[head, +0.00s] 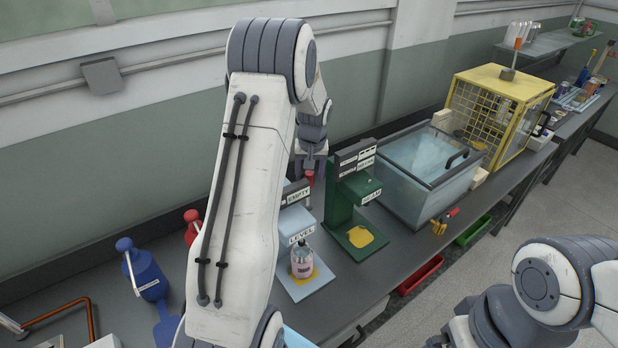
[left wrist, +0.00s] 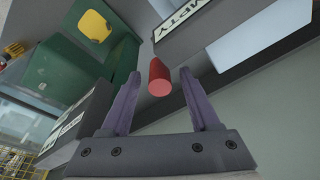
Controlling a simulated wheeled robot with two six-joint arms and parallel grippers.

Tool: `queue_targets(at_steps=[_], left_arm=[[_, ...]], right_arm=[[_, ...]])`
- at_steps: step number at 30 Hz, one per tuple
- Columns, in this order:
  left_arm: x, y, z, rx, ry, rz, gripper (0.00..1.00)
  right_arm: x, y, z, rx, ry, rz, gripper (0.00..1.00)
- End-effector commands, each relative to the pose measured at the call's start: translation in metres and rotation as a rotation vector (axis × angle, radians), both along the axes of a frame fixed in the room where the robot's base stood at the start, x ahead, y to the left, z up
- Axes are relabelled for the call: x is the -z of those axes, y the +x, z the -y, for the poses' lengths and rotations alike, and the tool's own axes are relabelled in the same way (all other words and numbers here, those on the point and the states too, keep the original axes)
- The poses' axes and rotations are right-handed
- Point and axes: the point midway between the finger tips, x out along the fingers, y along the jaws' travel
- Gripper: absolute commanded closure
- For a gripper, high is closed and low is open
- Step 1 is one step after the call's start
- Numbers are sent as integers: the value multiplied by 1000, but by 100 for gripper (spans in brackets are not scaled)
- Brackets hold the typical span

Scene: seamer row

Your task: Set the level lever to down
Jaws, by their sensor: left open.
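The level station (head: 297,222) is a pale blue machine with a LEVEL label and an EMPTY sign. A pink-labelled jar (head: 302,263) stands on its base. A red lever knob (head: 310,178) shows beside the sign, close to my left gripper (head: 311,168). In the left wrist view the red knob (left wrist: 159,78) lies between the open fingers (left wrist: 160,88), with a gap on each side. The lever's shaft is mostly hidden, and I cannot tell its exact setting. My left forearm covers part of the station. My right gripper is out of view.
A green SEAM station (head: 343,205) stands just right of the level station. Beyond are a clear tank (head: 415,185) and a yellow cage (head: 490,115). Blue (head: 146,272) and red (head: 193,230) containers stand left of my arm. The wall is close behind.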

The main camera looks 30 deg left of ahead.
Motion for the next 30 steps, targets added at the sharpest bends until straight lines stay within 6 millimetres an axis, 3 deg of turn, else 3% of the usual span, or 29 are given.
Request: queue_targets(at_steps=[12, 18, 25, 26, 30], left_arm=[[-75, -10, 11, 1, 2, 7, 38], [-89, -13, 14, 0, 1, 3, 38], [-90, -13, 14, 0, 1, 3, 38], [-90, -13, 14, 0, 1, 3, 42], [-92, -9, 8, -38, -15, -4, 95]], right_arm=[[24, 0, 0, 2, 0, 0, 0], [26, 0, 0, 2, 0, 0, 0], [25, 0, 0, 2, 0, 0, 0], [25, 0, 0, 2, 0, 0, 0], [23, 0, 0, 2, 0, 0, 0]])
